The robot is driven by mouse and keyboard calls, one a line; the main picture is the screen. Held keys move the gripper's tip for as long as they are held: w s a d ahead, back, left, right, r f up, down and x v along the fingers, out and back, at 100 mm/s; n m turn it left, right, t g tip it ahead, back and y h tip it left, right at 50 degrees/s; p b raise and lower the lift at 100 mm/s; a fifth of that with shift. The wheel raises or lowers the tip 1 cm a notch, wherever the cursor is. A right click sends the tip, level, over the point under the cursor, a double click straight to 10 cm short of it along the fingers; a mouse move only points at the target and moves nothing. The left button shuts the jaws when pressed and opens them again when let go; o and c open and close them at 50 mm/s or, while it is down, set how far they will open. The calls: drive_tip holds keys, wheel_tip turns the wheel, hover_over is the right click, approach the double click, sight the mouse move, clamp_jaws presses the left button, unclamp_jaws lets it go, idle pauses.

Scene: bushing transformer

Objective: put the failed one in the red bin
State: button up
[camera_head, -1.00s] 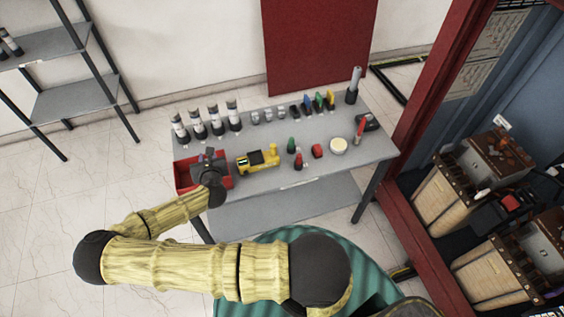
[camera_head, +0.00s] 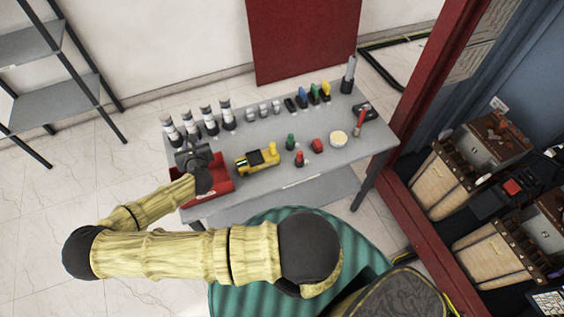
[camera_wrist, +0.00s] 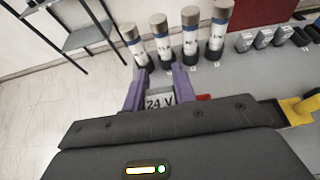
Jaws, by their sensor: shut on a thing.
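My gripper (camera_head: 194,157) is over the back part of the red bin (camera_head: 223,181) at the table's left end in the head view. In the wrist view, the purple fingers (camera_wrist: 160,92) are shut on a small pale block labelled "24 V" (camera_wrist: 160,103). The gripper body hides most of this block, and no sign of failure shows on it. A bit of red (camera_wrist: 204,97) shows just right of the fingers. My gripper and forearm hide much of the bin's inside, so I cannot tell what lies in it.
Several white-and-black cylinders (camera_head: 209,120) stand close behind the bin. A shelf (camera_head: 58,102) stands at left.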

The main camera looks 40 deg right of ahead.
wheel_tip(320, 180, down, 6)
drive_tip(key=b, duration=0.4)
drive_tip(key=shift+w, duration=0.15)
drive_tip(key=o, duration=0.8)
drive_tip(key=shift+o, duration=1.3)
drive_tip(key=shift+s, duration=0.2)
